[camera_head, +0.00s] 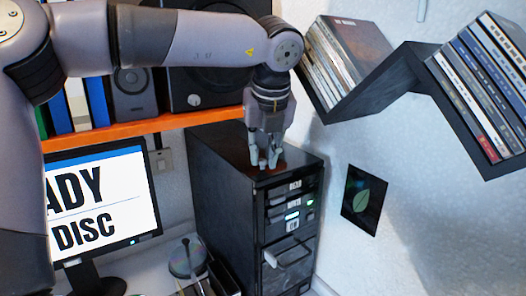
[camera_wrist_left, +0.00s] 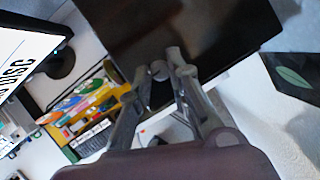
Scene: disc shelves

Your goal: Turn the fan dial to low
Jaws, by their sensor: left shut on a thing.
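My left gripper (camera_head: 264,160) reaches down from above onto the top of the black tower (camera_head: 225,190), near its front edge. Its fingers are shut on a small grey round knob, the fan dial (camera_wrist_left: 159,71), which shows between the fingertips in the left wrist view. In the head view the fingers hide most of the dial. I cannot read any marks around it, so its setting cannot be told. My right gripper is in neither view.
An orange shelf (camera_head: 150,128) with binders and speakers is behind my left arm. A monitor (camera_head: 100,200) stands left of the tower. Zigzag wall shelves (camera_head: 385,83) with disc cases hang at the upper right. A disc spindle (camera_head: 188,258) stands below, left of the tower.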

